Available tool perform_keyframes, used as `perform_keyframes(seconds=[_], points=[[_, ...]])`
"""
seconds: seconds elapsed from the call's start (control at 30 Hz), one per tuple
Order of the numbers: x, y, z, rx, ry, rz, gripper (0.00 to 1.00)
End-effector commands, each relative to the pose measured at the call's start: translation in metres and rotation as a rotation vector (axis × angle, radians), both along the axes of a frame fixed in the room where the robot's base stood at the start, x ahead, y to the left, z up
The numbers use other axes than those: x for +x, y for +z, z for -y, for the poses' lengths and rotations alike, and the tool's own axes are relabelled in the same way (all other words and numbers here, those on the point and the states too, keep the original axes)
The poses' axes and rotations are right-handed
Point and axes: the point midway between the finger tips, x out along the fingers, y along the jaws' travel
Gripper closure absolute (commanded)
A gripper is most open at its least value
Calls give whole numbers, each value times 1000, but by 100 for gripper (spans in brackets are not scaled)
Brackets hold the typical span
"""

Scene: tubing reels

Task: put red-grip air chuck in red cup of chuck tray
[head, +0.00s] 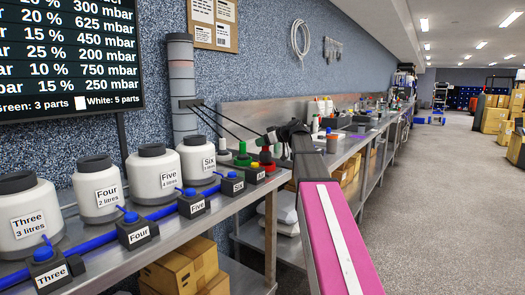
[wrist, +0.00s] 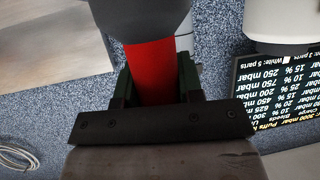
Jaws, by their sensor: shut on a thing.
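In the wrist view, my gripper (wrist: 155,88) is shut on the red-grip air chuck (wrist: 152,70), with a dark green finger on each side of its red grip. A dark grey part of the chuck widens beyond the grip, towards the top of the picture. In the head view, my gripper (head: 272,137) is small and partly hidden by my own arm, above the far end of the near bench. Small red (head: 265,157) and green (head: 242,158) pieces stand below it. I cannot tell which is the red cup, nor make out the chuck tray.
White jars with black lids, such as Six (head: 198,158), line the near bench (head: 150,252). Black blocks with blue tubing stand before them. Thin black lines run from a grey column (head: 182,90) towards my gripper. Cardboard boxes (head: 185,272) sit below. The floor at right is open.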

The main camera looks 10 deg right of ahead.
Motion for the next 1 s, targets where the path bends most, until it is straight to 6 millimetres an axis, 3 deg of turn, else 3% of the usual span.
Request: perform_keyframes(seconds=[0.23,0.63,0.67,0.7,0.73,1.0], points=[[-1,-31,0,2,-1,-1,100],[-1,-37,0,1,0,0,100],[-1,-37,0,1,0,-1,59],[-1,-37,0,0,0,0,46],[-1,-37,0,0,0,0,40],[-1,-36,0,0,0,0,40]])
